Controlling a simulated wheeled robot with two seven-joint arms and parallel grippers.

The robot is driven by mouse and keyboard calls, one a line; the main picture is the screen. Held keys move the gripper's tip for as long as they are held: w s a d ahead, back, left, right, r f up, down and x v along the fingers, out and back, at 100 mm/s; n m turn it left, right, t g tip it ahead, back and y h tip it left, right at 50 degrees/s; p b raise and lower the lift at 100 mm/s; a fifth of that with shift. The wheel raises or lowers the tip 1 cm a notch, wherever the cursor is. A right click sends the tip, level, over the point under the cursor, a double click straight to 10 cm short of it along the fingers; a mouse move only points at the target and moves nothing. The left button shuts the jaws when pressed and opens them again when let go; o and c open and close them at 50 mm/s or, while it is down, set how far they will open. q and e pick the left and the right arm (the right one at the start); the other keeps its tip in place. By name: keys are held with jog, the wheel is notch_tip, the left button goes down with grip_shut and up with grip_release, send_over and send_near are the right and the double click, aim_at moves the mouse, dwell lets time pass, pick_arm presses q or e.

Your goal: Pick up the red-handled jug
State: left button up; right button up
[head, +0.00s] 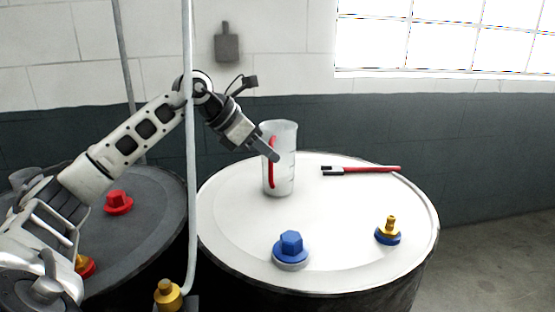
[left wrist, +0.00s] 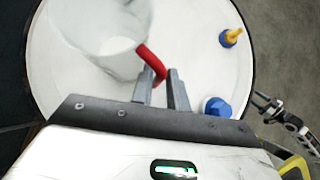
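The jug (head: 286,150) is a clear, whitish measuring jug with a red handle (head: 273,172). It stands upright on the white drum top (head: 330,230), towards the back. My left gripper (head: 269,151) reaches in from the left and points down at the upper part of the handle. In the left wrist view the jug (left wrist: 95,35) is seen from above. There the left gripper (left wrist: 161,80) has its fingers apart, and one end of the red handle (left wrist: 150,60) shows at the gap between the fingertips. Contact cannot be told. My right gripper is not seen.
A blue hex cap (head: 291,248), a brass fitting with a blue base (head: 388,232) and a red-handled tool (head: 362,169) lie on the drum, apart from the jug. A pale vertical pipe (head: 190,220) stands left of the drum. A dark drum (head: 150,220) with red caps is further left.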

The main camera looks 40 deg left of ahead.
pick_arm(q)
jog(key=shift+x, duration=1.6)
jog(key=shift+r, duration=0.1)
grip_shut()
jog(key=shift+r, duration=0.15)
